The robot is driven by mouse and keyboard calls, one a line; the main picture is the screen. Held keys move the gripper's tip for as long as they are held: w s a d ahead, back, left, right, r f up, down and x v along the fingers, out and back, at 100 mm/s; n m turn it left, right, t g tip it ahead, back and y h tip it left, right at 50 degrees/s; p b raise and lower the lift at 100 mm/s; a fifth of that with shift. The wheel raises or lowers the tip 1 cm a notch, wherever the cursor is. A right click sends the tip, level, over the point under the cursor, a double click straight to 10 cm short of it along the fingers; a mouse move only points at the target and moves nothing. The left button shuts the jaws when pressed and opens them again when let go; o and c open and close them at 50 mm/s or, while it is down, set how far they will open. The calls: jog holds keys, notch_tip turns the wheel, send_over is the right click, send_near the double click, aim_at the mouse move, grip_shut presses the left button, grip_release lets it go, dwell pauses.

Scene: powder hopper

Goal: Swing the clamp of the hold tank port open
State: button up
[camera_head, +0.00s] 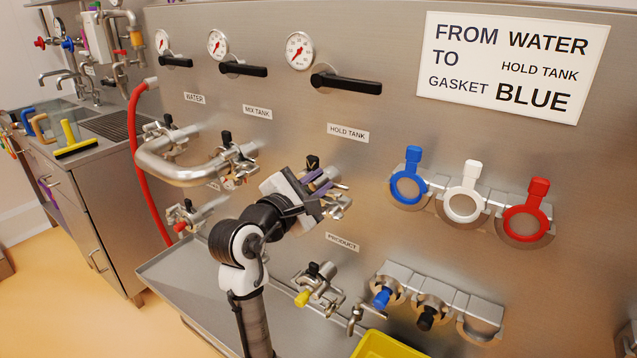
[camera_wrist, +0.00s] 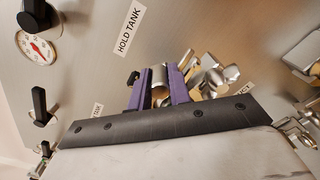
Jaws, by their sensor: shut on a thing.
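The hold tank port (camera_head: 338,198) sits on the steel panel below the HOLD TANK label (camera_head: 348,132), partly hidden behind my gripper. Its clamp has a black knob (camera_head: 313,162), which also shows in the wrist view (camera_wrist: 133,78). My gripper (camera_head: 318,179) is at the port, with its two purple fingers (camera_wrist: 162,77) on either side of a shiny metal piece of the clamp. The fingers are shut on it. More metal parts of the port (camera_wrist: 208,75) show to the right of the fingers in the wrist view. I cannot tell whether the clamp has swung.
A curved pipe (camera_head: 185,172) joins the ports on the left. The product port (camera_head: 318,284) with a yellow cap is below. Blue (camera_head: 408,188), white (camera_head: 463,204) and red (camera_head: 526,222) rings hang at right. A yellow bin (camera_head: 385,345) is at the bottom.

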jog(key=shift+w+a+r+p, duration=0.15)
jog(key=shift+a+r+p, duration=0.1)
jog(key=shift+r+p, duration=0.3)
jog(key=shift+w+a+r+p, duration=0.15)
jog(key=shift+a+r+p, duration=0.05)
jog(key=shift+r+p, duration=0.25)
jog(key=shift+w+a+r, duration=0.15)
jog(key=shift+r, duration=0.1)
jog(key=shift+a+f, duration=0.1)
jog(key=shift+p, duration=0.3)
jog(key=a+r+p, duration=0.1)
jog(key=w+a+r+p, duration=0.1)
jog(key=p, duration=0.1)
jog(key=shift+w+r, duration=0.2)
jog(key=shift+w, duration=0.1)
jog(key=shift+w+a+f, duration=0.1)
jog(key=shift+a, duration=0.2)
